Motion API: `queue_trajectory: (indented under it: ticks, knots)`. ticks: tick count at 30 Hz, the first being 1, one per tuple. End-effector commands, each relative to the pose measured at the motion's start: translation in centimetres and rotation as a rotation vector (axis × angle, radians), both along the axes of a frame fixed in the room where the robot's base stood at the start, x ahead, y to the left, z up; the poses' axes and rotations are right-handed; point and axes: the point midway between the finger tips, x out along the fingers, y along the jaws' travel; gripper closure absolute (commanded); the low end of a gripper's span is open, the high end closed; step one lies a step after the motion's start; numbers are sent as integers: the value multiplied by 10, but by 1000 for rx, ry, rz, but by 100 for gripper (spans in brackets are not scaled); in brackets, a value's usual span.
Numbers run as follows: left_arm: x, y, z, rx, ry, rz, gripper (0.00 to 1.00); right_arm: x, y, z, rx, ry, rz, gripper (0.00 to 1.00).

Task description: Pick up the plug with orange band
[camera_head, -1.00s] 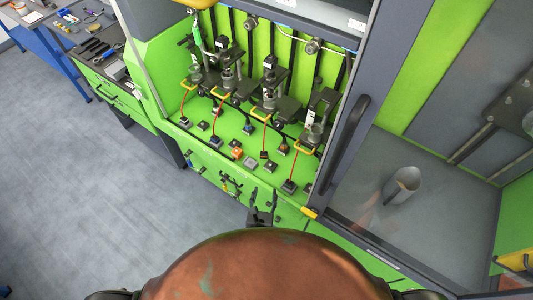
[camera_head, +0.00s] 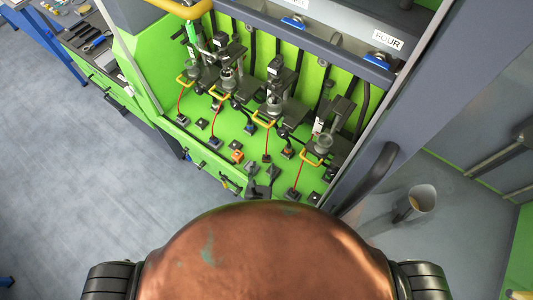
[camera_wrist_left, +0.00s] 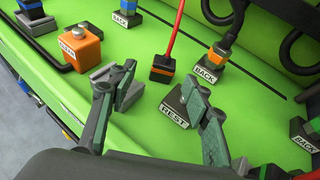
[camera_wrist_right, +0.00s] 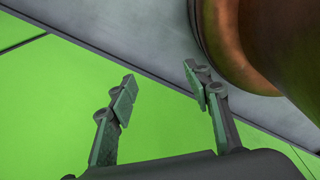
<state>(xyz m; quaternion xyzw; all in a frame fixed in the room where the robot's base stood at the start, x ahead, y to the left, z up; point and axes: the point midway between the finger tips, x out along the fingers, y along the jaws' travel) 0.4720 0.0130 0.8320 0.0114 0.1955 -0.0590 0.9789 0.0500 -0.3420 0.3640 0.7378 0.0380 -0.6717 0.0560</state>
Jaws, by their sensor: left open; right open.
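A black plug with an orange-red band (camera_wrist_left: 163,69) stands on the green bench on a red cable, just beyond my left fingertips in the left wrist view. In the head view it shows small at the bench middle (camera_head: 267,158). My right gripper (camera_wrist_right: 159,93) is open and empty, beside a green panel.
An orange box (camera_wrist_left: 79,46) with a dark pipe stands left of my left gripper. Other labelled blocks and plugs stand around it. Clamped injectors with yellow handles (camera_head: 316,158) line the bench back.

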Motion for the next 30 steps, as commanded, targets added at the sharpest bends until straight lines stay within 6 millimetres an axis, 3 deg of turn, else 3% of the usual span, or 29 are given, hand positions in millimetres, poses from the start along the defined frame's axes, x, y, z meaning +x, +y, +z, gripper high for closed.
queue_trajectory:
  ticks: [9, 16, 25, 30]
  knots:
    - [34, -11, -12, 0, -1, -12, 55, -25, -1, -7, -2, 31, -7, 54]
    - [62, -15, -24, 0, 0, -12, 55, -20, 0, -13, 0, 25, -5, 54]
    - [67, -14, -25, 1, 0, -9, 55, -10, 4, -12, 4, 11, -4, 54]
    - [67, -14, -25, 1, 0, -9, 66, -10, 4, -12, 4, 12, -5, 54]
